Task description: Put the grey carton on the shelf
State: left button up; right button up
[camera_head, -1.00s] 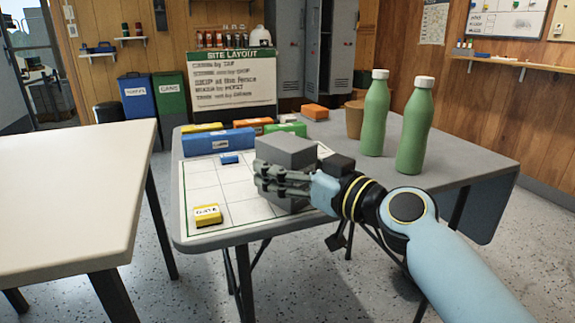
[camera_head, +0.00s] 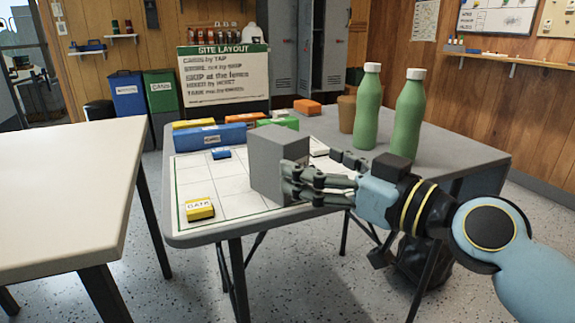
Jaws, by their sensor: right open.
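The grey carton (camera_head: 279,165) stands upright on the gridded white sheet on the grey folding table. My right gripper (camera_head: 312,172) is open at the carton's right side, with its near fingers overlapping the carton's lower right edge in the picture. Whether they touch it cannot be told. The gripper hides part of the table behind it. A wall shelf (camera_head: 520,61) with small items is at the upper right; small shelves (camera_head: 124,37) are on the back wall at left. Which shelf the task means is unclear. My left gripper is not in view.
Two green bottles (camera_head: 407,118) stand right of the carton, beside a brown pot (camera_head: 347,114). A yellow block (camera_head: 199,209), a small blue block (camera_head: 221,153) and a long blue box (camera_head: 208,137) lie on the table (camera_head: 455,150). A bare cream table (camera_head: 60,190) is at left.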

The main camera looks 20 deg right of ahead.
aim_at(294, 157)
jog(key=x, duration=0.4)
jog(key=shift+d+x, duration=0.15)
jog(key=shift+x, duration=1.25)
jog(key=shift+d+x, duration=0.15)
jog(key=shift+x, duration=1.25)
jog(key=c, duration=1.4)
